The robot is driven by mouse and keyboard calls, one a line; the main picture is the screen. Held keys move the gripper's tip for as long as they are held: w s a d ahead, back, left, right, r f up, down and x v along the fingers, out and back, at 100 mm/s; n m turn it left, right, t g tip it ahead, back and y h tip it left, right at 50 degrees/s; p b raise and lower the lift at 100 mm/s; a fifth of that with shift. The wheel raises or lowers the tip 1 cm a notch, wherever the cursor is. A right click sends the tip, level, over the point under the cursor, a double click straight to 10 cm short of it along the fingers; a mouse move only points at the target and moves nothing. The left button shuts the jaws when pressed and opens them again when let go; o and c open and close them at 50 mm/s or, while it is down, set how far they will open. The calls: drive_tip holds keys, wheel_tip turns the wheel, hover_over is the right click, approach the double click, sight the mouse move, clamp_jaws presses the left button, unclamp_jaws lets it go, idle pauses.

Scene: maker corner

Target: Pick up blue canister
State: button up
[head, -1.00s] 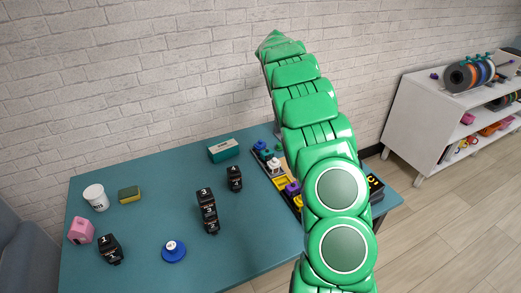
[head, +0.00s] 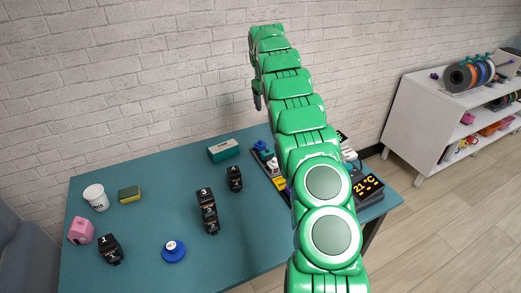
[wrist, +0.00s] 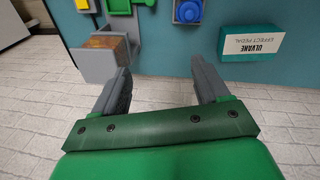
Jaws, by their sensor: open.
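A round blue item (head: 173,252) with a pale labelled top stands near the front of the teal table. A second, smaller blue item (head: 261,146) sits in the dark tray at the back right, and a blue knob-like piece also shows at the top of the wrist view (wrist: 188,11). I cannot tell for sure which is the blue canister. My gripper (wrist: 160,72) is open, with nothing between its fingers. It is up by the back edge of the table, near the tray and apart from both blue items. In the head view its fingers (head: 257,96) show only partly.
A teal effect pedal box (head: 223,150) stands near the tray (head: 283,187). Black numbered blocks (head: 207,211), a white tub (head: 96,198), a sponge (head: 129,194) and a pink item (head: 81,231) stand on the table (head: 150,220). A brick wall is behind. My arm hides part of the tray.

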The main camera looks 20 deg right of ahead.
sight(260, 140)
drive_tip(key=shift+n+g+y, duration=0.4)
drive_tip(key=shift+g+y, duration=0.1)
drive_tip(key=shift+y, duration=0.2)
drive_tip(key=a+f, duration=0.1)
drive_tip(key=f, duration=0.3)
drive_tip(key=s+a+f, duration=0.1)
drive_tip(key=f, duration=0.4)
drive_tip(key=a+f, duration=0.1)
drive_tip(key=f, duration=0.3)
drive_tip(key=shift+s+a+f, duration=0.25)
drive_tip(key=shift+a+f, duration=0.1)
drive_tip(key=shift+a, duration=0.05)
drive_tip(key=shift+s+d+f, duration=0.1)
drive_tip(key=shift+f, duration=1.7)
drive_tip(key=shift+s+d+f, duration=0.1)
drive_tip(key=shift+f, duration=1.65)
drive_tip(key=shift+c, duration=0.3)
drive_tip(key=c, duration=0.9)
drive_tip(key=shift+o, duration=0.2)
drive_tip(key=shift+r, duration=0.15)
